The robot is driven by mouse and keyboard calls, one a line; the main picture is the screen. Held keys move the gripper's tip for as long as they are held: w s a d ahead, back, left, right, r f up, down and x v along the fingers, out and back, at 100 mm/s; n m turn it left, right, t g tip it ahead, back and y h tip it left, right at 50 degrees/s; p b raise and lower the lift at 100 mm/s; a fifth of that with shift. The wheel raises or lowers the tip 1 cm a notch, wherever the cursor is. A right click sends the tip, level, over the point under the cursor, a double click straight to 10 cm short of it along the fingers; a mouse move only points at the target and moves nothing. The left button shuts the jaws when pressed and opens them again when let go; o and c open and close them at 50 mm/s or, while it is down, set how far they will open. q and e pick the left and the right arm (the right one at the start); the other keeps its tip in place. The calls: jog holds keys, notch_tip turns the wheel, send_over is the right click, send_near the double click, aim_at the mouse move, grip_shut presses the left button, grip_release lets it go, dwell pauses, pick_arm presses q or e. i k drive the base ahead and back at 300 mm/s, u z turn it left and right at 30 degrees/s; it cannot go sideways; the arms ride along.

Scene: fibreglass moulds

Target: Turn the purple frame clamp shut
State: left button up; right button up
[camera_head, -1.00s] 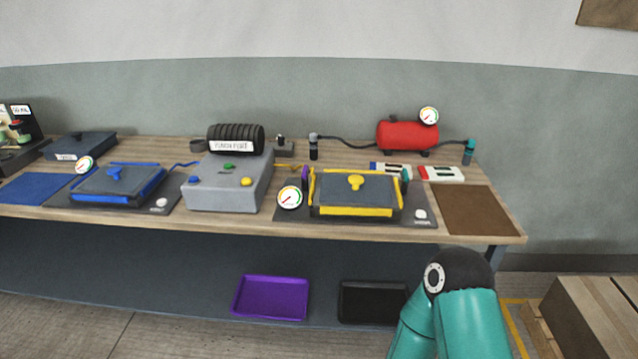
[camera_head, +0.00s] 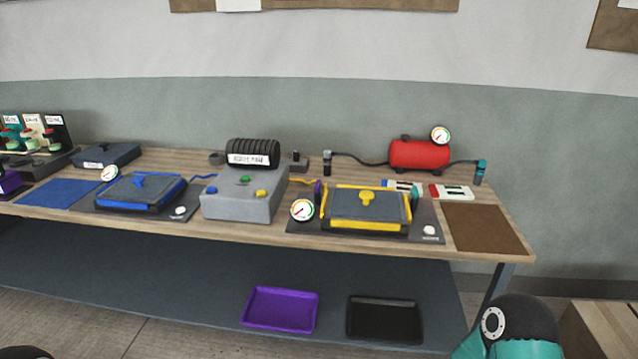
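A purple item (camera_head: 10,182) is cut off by the left edge of the head view, beside the blue mat; I cannot tell whether it carries the frame clamp. A small purple piece (camera_head: 318,187) stands upright at the left side of the yellow mould (camera_head: 366,203); its shape is too small to tell. Neither of my grippers is in view; only a teal and black part of my arm shows at the lower right.
The wooden bench also holds a blue mould (camera_head: 140,192), a grey box (camera_head: 243,200) with coloured buttons, a red tank (camera_head: 420,154) and a brown mat (camera_head: 484,229). A purple tray (camera_head: 281,310) and a black tray (camera_head: 384,319) lie on the shelf below.

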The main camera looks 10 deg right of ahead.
aim_at(318, 185)
jog(key=z, duration=0.05)
jog(key=i, duration=1)
jog(key=u, duration=0.05)
